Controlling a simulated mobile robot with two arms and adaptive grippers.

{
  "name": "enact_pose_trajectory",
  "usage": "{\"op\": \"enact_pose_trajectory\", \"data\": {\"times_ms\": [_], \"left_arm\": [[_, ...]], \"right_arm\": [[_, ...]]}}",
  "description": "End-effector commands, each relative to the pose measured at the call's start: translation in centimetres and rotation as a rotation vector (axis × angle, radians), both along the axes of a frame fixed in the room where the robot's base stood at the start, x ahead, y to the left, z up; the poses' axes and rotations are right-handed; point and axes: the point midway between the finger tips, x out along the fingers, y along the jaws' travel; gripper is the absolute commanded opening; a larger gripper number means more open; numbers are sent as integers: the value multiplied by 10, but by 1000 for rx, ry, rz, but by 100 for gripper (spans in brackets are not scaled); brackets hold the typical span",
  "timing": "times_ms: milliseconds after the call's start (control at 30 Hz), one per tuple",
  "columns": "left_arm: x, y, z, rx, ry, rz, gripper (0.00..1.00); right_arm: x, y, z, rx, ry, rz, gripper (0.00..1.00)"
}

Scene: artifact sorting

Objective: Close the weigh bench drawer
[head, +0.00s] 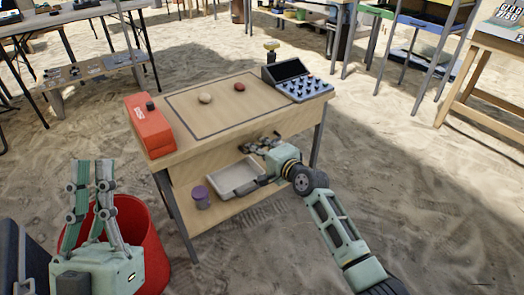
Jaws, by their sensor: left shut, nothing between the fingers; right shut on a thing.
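The weigh bench (225,85) is a wooden table with grey legs in the middle of the head view. Its drawer front (215,160) is the plain wooden face under the top; I see no clear gap around it. My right gripper (259,145) reaches in from the right, its fingers at the right part of this front. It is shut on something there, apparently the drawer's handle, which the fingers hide. My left gripper (94,168) is shut and empty, pointing up at the lower left, apart from the bench.
A grey tray (237,178) and a purple-lidded jar (201,196) sit on the lower shelf. A red bucket (150,235) stands by my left gripper.

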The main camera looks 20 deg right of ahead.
Motion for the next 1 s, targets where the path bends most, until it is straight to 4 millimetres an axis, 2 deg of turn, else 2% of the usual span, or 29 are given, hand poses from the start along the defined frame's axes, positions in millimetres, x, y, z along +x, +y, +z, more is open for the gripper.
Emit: {"op": "enact_pose_trajectory", "data": {"times_ms": [133, 167, 267, 667, 867, 1000], "left_arm": [[0, 0, 0, 1, 2, 1, 0], [0, 0, 0, 1, 2, 1, 0], [0, 0, 0, 1, 2, 1, 0], [1, 0, -1, 1, 5, 1, 0], [1, 0, -1, 1, 4, 1, 0], [1, 0, -1, 1, 4, 1, 0]], "right_arm": [[1, 0, 2, 0, -4, -1, 0], [1, 0, 2, 0, -4, -2, 8], [1, 0, 2, 0, -4, -2, 17], [-4, -2, 3, 0, -4, -1, 17], [-30, -12, 8, -1, -5, -2, 17], [-56, -21, 13, -1, -4, -2, 17]]}}
